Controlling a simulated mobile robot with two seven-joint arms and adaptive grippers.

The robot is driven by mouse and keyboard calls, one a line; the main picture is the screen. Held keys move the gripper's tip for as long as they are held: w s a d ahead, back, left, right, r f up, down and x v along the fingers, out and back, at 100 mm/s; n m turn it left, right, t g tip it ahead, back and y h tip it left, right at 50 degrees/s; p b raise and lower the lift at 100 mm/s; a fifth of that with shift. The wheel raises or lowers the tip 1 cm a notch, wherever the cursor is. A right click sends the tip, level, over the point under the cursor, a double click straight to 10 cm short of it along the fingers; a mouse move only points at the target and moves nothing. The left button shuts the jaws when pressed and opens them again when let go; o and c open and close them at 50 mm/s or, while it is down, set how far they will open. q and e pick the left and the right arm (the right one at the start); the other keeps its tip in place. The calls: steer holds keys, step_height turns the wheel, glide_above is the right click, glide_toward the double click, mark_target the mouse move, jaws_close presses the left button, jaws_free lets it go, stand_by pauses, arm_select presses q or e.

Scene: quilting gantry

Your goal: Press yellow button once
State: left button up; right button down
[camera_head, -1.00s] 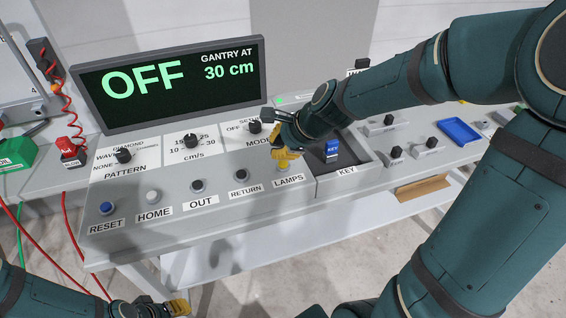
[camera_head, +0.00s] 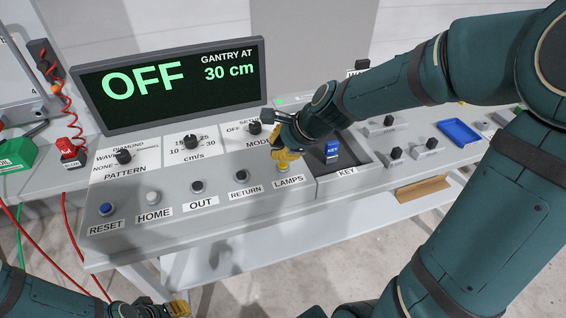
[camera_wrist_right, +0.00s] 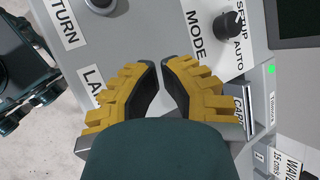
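The yellow button (camera_head: 283,168) sits above the LAMPS label (camera_head: 288,181) on the sloped grey console, at the right end of the button row. My right gripper (camera_head: 281,155) is just above and behind it, yellow fingers pointing down; contact cannot be made out. In the right wrist view the right gripper's fingertips (camera_wrist_right: 159,63) nearly meet, with nothing held between them. There the fingers cover part of the LAMPS label, and the button is hidden. My left gripper (camera_head: 178,308) is low at the bottom edge, away from the console, its opening unclear.
Blue RESET (camera_head: 106,209), white HOME (camera_head: 152,197), dark OUT (camera_head: 198,187) and RETURN (camera_head: 241,176) buttons lie left. The MODE knob (camera_head: 254,128) stands close behind my right gripper. A recess with a blue KEY tag (camera_head: 332,149) is right. The screen (camera_head: 170,83) reads OFF.

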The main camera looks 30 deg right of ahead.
steer(key=shift+f, duration=0.1)
steer(key=shift+f, duration=0.35)
steer(key=shift+f+b, duration=0.45)
steer(key=shift+b, duration=0.05)
stand_by(0.6)
steer(key=shift+r, duration=0.1)
steer(key=shift+r+p, duration=0.8)
steer(key=shift+p, duration=0.2)
step_height(320, 180, up, 5)
steer(key=p, duration=0.5)
